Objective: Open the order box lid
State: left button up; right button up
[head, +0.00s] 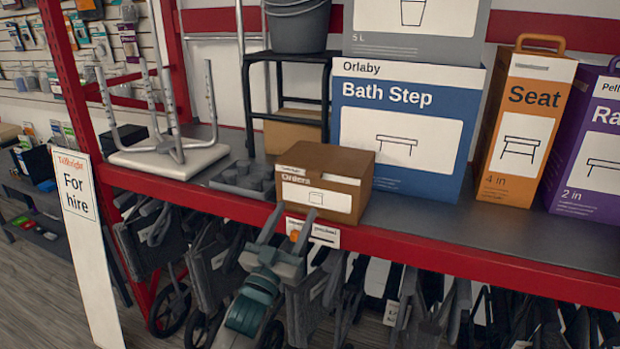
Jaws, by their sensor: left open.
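My left gripper (289,215) is below and slightly left of the box, in front of the red shelf edge. Its two grey fingers point up, spread apart with no object held between them. They look apart from the lid. My right gripper is not in view.
The Bath Step box (400,135) stands close to the right of the order box. Grey moulded parts (243,180) and an upturned white stool (168,160) are to the left. The red shelf edge (450,250) runs across the front, above folded wheeled frames. Bare shelf lies front right.

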aim_at(312, 176)
pick_arm(q)
jog(key=p+x, duration=0.3)
jog(key=x, duration=0.8)
grip_shut()
